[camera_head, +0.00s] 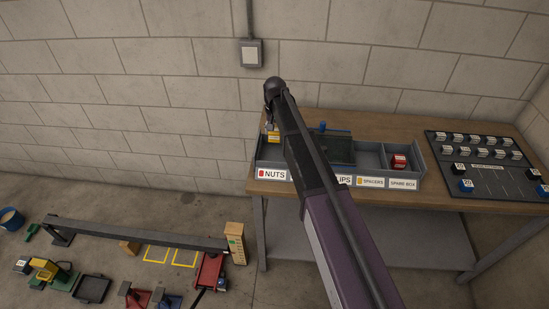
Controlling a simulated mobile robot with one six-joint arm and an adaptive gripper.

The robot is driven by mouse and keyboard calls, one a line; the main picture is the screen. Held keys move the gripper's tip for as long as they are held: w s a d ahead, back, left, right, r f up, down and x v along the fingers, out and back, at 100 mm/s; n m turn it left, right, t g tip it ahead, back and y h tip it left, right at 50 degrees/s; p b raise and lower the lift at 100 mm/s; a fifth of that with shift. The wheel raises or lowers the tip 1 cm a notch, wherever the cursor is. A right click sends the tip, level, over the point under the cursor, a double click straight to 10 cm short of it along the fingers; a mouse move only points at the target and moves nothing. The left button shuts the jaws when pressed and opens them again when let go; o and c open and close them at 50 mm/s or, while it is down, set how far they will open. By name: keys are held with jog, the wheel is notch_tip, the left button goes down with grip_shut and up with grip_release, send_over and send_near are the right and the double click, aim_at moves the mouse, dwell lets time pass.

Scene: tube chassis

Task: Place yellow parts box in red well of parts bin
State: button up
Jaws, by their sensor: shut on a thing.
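My gripper (271,128) is small in view, just below the dark wrist end of my arm. It is shut on the yellow parts box (274,138), which has a pale top or label. The box shows at the back of the leftmost well of the grey parts bin (419,161), whose front label (273,174) reads NUTS with a red mark. I cannot tell whether the box hangs above the well or touches its floor. My arm hides part of the bin's middle and the start of a label ending in "IPS".
A red box (399,162) sits in the bin's rightmost well, labelled SPARE BOX. The SPACERS well beside it looks empty. A dark board (480,180) with several small blocks lies on the wooden bench (400,127). A beam and tools lie on the floor at left.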

notch_tip(320, 180, down, 6)
jog(key=b, duration=0.6)
jog(key=shift+f, duration=0.15)
dwell(0.5)
jog(key=shift+f+b, duration=1.9)
jog(key=shift+b, duration=0.1)
jog(key=shift+f, duration=0.1)
jog(key=o, duration=1.2)
notch_tip(320, 180, up, 12)
jog(key=p, duration=1.2)
